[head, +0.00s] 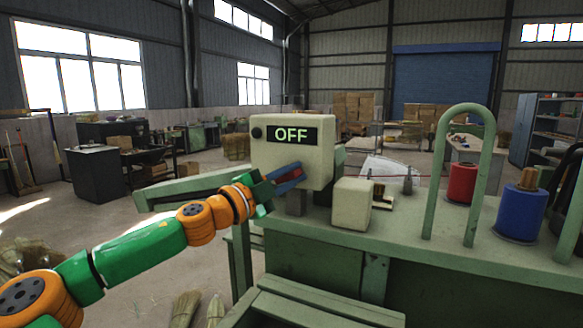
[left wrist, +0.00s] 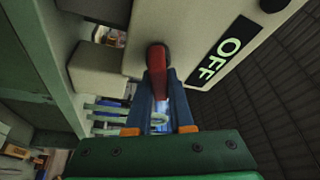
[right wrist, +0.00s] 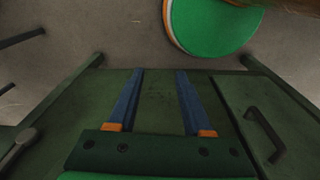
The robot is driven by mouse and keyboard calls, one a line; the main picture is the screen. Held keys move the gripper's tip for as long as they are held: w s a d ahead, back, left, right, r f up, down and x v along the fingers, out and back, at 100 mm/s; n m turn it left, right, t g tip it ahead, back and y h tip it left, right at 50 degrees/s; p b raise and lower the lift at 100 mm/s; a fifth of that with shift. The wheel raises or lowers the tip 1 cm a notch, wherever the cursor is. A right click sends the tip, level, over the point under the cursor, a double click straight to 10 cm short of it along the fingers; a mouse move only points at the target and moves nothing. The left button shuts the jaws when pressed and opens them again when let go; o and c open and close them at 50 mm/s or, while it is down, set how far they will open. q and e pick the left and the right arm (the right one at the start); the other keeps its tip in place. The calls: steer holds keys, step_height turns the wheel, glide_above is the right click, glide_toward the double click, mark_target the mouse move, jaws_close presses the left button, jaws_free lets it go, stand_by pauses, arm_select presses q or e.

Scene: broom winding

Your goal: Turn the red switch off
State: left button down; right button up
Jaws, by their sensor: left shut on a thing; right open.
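A cream control box (head: 290,152) stands on the green workbench, with a dark panel (head: 284,134) that reads OFF in lit letters. The red switch (left wrist: 157,60) is on the front of the box, below the panel. My left gripper (head: 297,170) is shut on the red switch lever, its blue fingers on either side of it; this also shows in the left wrist view (left wrist: 158,85). In the head view the fingers hide most of the switch. My right gripper (right wrist: 160,75) is open and empty, over a dark green surface, and is not in the head view.
A smaller cream block (head: 351,204) sits right of the box on the workbench (head: 400,235). A red spool (head: 462,183), a blue spool (head: 521,213) and a green arched frame (head: 433,170) stand further right. A green bench (head: 310,305) is in front.

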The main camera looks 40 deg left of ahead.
arm_select(q)
steer(key=m+g+p, duration=0.1)
steer(key=m+p, duration=0.1)
steer(key=m, duration=0.1)
steer(key=shift+m+h, duration=0.3)
steer(key=shift+m, duration=0.1)
steer(key=shift+f+m+g+p, duration=0.2)
steer(key=shift+m+g+p, duration=0.2)
steer(key=shift+m+p, duration=0.2)
steer(key=shift+f, duration=0.1)
steer(key=c, duration=0.8)
jaws_free()
steer(key=shift+d, duration=0.1)
